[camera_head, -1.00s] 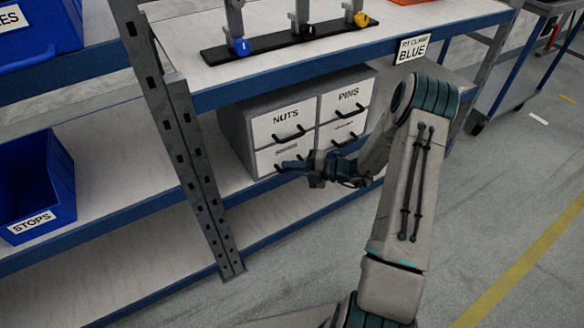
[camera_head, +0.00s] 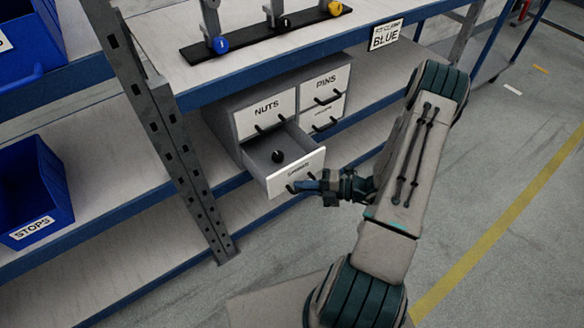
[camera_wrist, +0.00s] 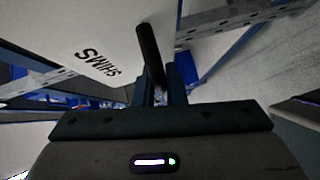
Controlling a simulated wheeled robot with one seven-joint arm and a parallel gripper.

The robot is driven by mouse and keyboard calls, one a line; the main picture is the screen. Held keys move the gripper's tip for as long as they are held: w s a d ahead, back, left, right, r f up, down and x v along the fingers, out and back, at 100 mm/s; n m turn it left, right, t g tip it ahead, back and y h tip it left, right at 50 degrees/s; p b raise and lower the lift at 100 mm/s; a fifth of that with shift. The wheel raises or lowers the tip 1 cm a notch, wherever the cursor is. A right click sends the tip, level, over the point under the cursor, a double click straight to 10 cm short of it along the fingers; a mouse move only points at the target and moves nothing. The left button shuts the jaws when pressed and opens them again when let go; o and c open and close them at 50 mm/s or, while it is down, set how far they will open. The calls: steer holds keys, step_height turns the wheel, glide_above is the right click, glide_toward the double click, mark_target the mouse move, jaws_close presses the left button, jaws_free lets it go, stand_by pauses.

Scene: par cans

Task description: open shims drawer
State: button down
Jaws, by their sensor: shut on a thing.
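The shims drawer (camera_head: 296,174) is the lower left drawer of a grey cabinet (camera_head: 222,122) and stands pulled out, with its inside showing. A small dark round thing (camera_head: 278,156) lies in it. The wrist view shows its white front (camera_wrist: 60,32) with the label SHIMS. My gripper (camera_head: 306,186) is at the drawer front, shut on the black bar handle (camera_wrist: 150,55), which lies between the fingers in the wrist view. The gripper hides part of the handle in the head view.
The NUTS drawer (camera_head: 266,108) above and the PINS drawer (camera_head: 326,84) to the right are shut. A shelf upright (camera_head: 185,150) stands left of the cabinet. A blue STOPS bin (camera_head: 58,190) is farther left. Open floor (camera_head: 470,170) lies to the right.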

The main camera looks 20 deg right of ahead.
steer(key=shift+s+d+p, duration=0.15)
steer(key=shift+s+d, duration=0.1)
steer(key=shift+s, duration=0.45)
steer(key=shift+s+d+p, duration=0.1)
steer(key=shift+s+d, duration=0.1)
steer(key=shift+s, duration=0.5)
steer(key=shift+s+d+p, duration=0.15)
steer(key=shift+s+d, duration=0.1)
steer(key=shift+s, duration=0.45)
steer(key=c, duration=1.8)
jaws_free()
steer(key=shift+o, duration=0.2)
steer(key=shift+d, duration=0.1)
steer(key=p+v, duration=0.1)
steer(key=v, duration=1.2)
steer(key=shift+s+d, duration=0.15)
steer(key=shift+d, duration=0.15)
steer(key=shift+r, duration=0.15)
